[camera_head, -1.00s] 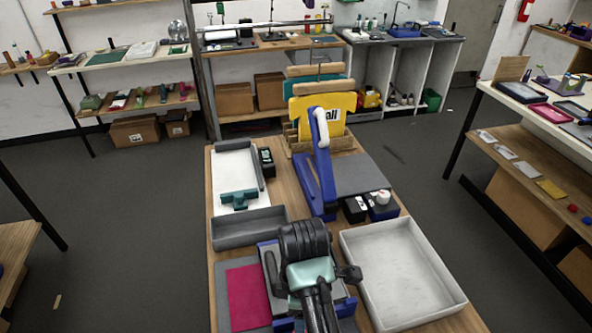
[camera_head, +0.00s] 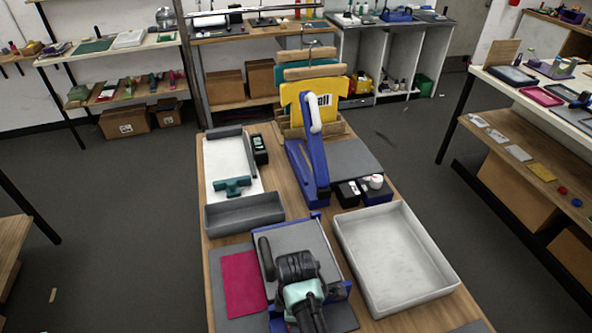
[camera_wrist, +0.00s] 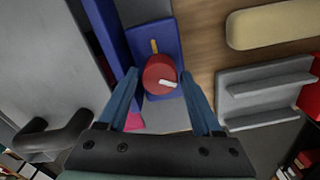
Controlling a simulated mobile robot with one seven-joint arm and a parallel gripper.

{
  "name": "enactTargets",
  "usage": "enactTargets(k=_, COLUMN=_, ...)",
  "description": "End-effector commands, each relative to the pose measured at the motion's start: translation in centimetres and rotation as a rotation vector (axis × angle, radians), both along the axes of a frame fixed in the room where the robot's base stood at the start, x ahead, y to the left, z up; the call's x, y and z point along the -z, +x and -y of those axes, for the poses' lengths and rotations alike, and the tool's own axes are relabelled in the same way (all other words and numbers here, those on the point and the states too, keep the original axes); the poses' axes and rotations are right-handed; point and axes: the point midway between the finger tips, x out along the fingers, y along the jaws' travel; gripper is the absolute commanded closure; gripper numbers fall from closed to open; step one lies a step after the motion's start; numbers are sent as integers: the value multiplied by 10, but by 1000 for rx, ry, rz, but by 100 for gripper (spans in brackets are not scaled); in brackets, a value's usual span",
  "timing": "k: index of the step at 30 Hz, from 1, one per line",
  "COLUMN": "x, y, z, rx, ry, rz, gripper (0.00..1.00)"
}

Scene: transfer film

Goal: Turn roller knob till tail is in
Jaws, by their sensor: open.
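The red knob (camera_wrist: 160,75) with a white pointer sits on a blue housing (camera_wrist: 158,38) in the wrist view. A short yellow mark is on the housing above it. My gripper (camera_wrist: 161,82) is open, with one blue finger on each side of the knob; I cannot tell whether either touches it. In the head view my gripper (camera_head: 305,300) is over the near part of the grey-topped blue machine (camera_head: 290,242), and the knob is hidden. A crimson sheet (camera_head: 244,283) lies left of the machine. A pink edge (camera_wrist: 135,122) shows beside the left finger in the wrist view.
A white tray (camera_head: 436,268) stands right of the machine, and a grey bin (camera_head: 243,217) is behind it to the left. A blue press (camera_head: 305,175) stands farther back. A pale bar (camera_wrist: 270,25) and grey stepped block (camera_wrist: 262,95) lie right of the knob.

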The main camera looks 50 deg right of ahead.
Motion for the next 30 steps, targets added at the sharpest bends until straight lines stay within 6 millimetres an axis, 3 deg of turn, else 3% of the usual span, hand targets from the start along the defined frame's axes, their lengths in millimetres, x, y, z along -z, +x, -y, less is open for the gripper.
enactTargets(k=4, x=0, y=0, z=0, rx=0, ry=0, rz=0, gripper=34)
enactTargets(k=15, x=0, y=0, z=0, rx=0, ry=1, rz=-1, gripper=100)
enactTargets(k=30, x=-2, y=1, z=-1, rx=137, ry=2, rz=-1, gripper=100)
